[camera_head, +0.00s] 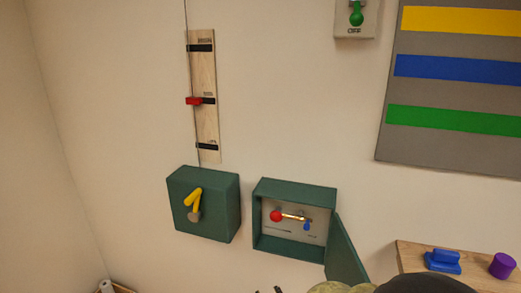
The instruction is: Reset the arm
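Dark and olive rounded parts of my arm (425,286) show along the bottom edge, right of the middle, cut off by the frame. Small dark bits (278,289) just left of them may belong to my gripper. They are too cut off to show fingers, an opening or anything held. The visible arm parts are below the open green box (258,226) in the picture.
The open green box holds a red knob (275,216) and a blue piece (307,226); its door (345,255) hangs open rightward. A closed green box (219,217) bears a yellow lever (194,197). A wooden shelf (412,257) at right carries blue and purple pieces.

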